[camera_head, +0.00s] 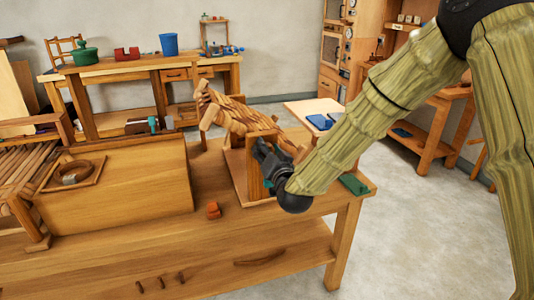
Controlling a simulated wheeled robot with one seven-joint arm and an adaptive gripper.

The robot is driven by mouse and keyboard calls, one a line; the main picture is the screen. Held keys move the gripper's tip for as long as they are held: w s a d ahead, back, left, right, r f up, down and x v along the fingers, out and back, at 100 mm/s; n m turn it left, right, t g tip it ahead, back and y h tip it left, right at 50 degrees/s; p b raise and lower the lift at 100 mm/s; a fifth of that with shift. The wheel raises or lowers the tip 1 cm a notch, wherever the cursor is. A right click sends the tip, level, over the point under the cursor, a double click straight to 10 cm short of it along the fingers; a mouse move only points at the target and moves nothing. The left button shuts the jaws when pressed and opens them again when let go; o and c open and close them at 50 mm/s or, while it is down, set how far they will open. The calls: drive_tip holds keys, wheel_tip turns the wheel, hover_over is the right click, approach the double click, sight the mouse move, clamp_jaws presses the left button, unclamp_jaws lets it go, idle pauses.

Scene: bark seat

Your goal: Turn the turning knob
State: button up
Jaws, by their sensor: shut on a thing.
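A wooden device (235,118) with a slatted, tilted top and an upright frame stands on the right part of the wooden workbench (130,245). My gripper (262,160) reaches in from the right and is shut at the near side of the device's upright frame. It appears shut on the turning knob, which the dark fingers and wrist hide almost fully. How far the knob is turned cannot be seen. A small teal patch shows beside the fingers.
A green block (354,184) lies near the bench's right edge. A large wooden box (120,185) with a ring on top fills the bench's left. The bench front is mostly clear.

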drive_tip(key=n+b, duration=0.1)
drive_tip(key=n, duration=0.5)
drive_tip(key=shift+a+f, duration=0.1)
idle(0.5)
drive_tip(key=o, duration=1)
drive_tip(key=shift+o, duration=0.2)
drive_tip(key=v, duration=1.2)
